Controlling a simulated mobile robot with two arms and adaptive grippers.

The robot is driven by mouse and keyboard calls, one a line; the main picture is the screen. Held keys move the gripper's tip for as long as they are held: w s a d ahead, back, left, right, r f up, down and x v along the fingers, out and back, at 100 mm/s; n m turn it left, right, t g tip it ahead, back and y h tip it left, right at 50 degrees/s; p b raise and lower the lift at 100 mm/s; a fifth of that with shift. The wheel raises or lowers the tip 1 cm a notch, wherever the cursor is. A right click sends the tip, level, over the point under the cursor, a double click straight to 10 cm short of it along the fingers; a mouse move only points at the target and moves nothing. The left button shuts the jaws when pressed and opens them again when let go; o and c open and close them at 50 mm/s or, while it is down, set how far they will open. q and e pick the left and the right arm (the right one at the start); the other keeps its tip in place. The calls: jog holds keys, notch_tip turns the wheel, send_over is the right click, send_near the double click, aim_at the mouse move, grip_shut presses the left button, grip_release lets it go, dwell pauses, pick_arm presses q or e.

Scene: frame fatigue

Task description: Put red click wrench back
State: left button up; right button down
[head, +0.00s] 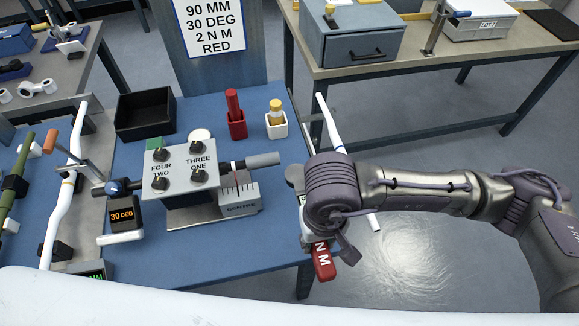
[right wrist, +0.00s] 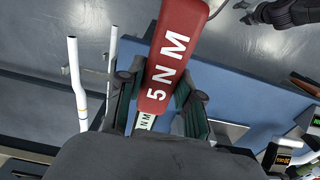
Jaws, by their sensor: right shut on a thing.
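The red click wrench (head: 323,262) shows its red handle below my right gripper in the head view. In the right wrist view its handle (right wrist: 168,60) reads "5 N M" and lies between the fingers. My right gripper (head: 318,232) is shut on the wrench, at the right edge of the blue bench mat. Much of the wrench is hidden by the gripper and wrist. My left gripper does not show in the head view. A dark jointed part (right wrist: 288,12) at the top right of the right wrist view may be it; its jaws are unclear.
A white tube (head: 330,125) stands close behind my right wrist. A sign (head: 209,25) reads "2 N M RED".

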jog(key=shift+s, duration=0.1)
jog(key=shift+a, duration=0.1)
jog(key=w+a+f+p, duration=0.1)
jog(key=w+f, duration=0.1)
jog(key=w, duration=0.1)
jog(key=w+a+f+p, duration=0.1)
jog(key=w+f, duration=0.1)
jog(key=w, duration=0.2)
jog(key=w+a+f+p, duration=0.1)
jog(key=w+f, duration=0.2)
jog(key=w, duration=0.1)
jog(key=shift+w+a+p, duration=0.15)
jog(key=shift+p, duration=0.2)
jog(key=shift+f, duration=0.35)
notch_tip(320, 180, down, 3)
jog(key=shift+r+p, duration=0.1)
jog(key=shift+p, duration=0.45)
